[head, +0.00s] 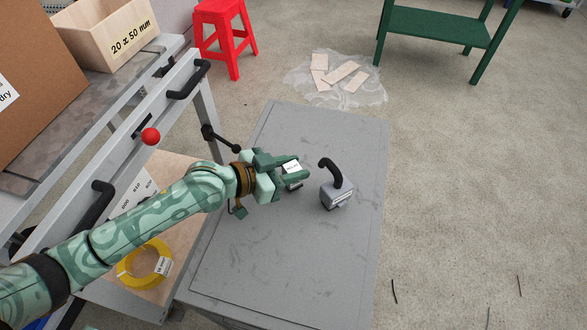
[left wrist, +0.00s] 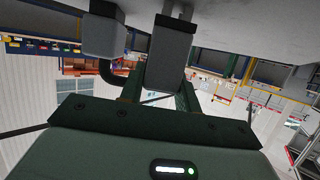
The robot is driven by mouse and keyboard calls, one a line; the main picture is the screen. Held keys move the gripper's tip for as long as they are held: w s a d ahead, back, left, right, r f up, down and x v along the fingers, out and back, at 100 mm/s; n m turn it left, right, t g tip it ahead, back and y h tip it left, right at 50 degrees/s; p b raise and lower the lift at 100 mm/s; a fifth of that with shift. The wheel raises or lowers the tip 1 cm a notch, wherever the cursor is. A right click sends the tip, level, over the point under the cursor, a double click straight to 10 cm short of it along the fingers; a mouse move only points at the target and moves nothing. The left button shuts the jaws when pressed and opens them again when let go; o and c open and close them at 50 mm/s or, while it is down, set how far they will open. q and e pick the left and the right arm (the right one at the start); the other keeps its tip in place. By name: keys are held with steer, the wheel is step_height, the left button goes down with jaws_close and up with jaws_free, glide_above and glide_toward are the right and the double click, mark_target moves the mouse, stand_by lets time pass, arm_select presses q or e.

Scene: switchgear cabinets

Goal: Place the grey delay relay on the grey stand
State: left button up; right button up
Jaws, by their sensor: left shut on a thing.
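The grey delay relay (head: 292,174), a small grey block with a white label, is between the fingers of my left gripper (head: 288,170), which is shut on it. In the left wrist view the relay (left wrist: 170,52) is a grey block with a dark end, close to the pale surface. The grey stand (head: 270,265) has a broad scuffed top directly beneath my gripper. I cannot tell whether the relay touches the top. My right gripper is not in view.
A grey block with a curved black hook (head: 337,193) stands on the stand right of the relay; it also shows in the left wrist view (left wrist: 103,37). A red knob (head: 151,136) and a yellow roll (head: 146,263) are at left. The stand's front is clear.

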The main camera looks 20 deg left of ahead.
arm_select(q)
steer(key=shift+s+r, duration=0.1)
steer(key=o, duration=1)
steer(key=shift+s+a+r+p, duration=0.1)
steer(key=shift+a+p, duration=0.05)
steer(key=shift+p, duration=0.15)
steer(key=p+v, duration=0.3)
steer(key=v, duration=0.8)
steer(key=shift+s+a, duration=0.15)
steer(key=shift+s, duration=0.1)
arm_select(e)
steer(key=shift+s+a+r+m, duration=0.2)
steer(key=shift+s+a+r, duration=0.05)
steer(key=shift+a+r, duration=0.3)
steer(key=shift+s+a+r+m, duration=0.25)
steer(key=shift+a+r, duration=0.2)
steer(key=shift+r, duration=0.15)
